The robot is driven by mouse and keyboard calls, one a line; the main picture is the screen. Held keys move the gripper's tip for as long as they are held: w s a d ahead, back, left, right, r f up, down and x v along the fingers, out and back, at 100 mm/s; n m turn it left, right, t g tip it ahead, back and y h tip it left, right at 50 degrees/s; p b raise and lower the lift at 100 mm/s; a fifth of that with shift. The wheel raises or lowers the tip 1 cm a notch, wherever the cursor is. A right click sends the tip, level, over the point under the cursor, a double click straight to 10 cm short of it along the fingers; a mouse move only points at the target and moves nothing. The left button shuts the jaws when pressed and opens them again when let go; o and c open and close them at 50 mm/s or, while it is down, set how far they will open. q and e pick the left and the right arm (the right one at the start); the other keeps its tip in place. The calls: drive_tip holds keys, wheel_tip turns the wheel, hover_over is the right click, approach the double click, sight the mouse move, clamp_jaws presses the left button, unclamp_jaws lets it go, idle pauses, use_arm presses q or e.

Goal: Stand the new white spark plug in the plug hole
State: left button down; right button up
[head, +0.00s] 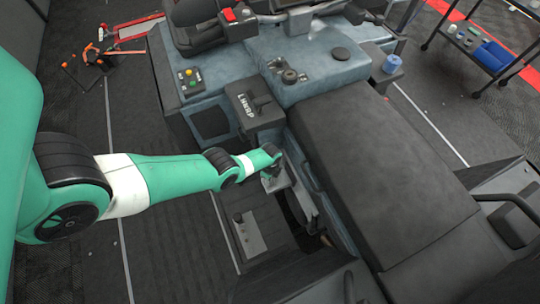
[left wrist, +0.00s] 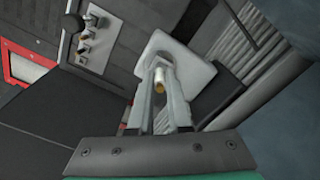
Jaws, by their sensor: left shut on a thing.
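My left gripper (head: 271,172) reaches down in the opening beside the seat in the head view. In the left wrist view its two pale fingers (left wrist: 160,85) are shut on a small spark plug (left wrist: 159,78). A brass-coloured end of the plug shows between the fingertips; most of the rest is hidden by the fingers. A pale grey block (left wrist: 193,72) lies just beyond the fingertips. The plug hole is not visible, and I cannot tell whether the plug touches the block. My right gripper is in neither view.
A long dark seat (head: 385,170) stands right of the opening. A lever box (head: 252,104) stands behind the gripper. A metal plate with a black knob (head: 246,233) lies nearer; a similar knobbed panel (left wrist: 96,38) shows in the wrist view. A trolley (head: 480,45) stands at far right.

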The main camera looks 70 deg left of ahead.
use_arm(q)
drive_tip(key=c, duration=0.8)
unclamp_jaws()
drive_tip(key=shift+o, duration=0.2)
wheel_tip(320, 180, up, 12)
drive_tip(key=p, duration=1.1)
drive_tip(key=shift+f+p, duration=0.2)
drive_tip(key=shift+p, duration=0.15)
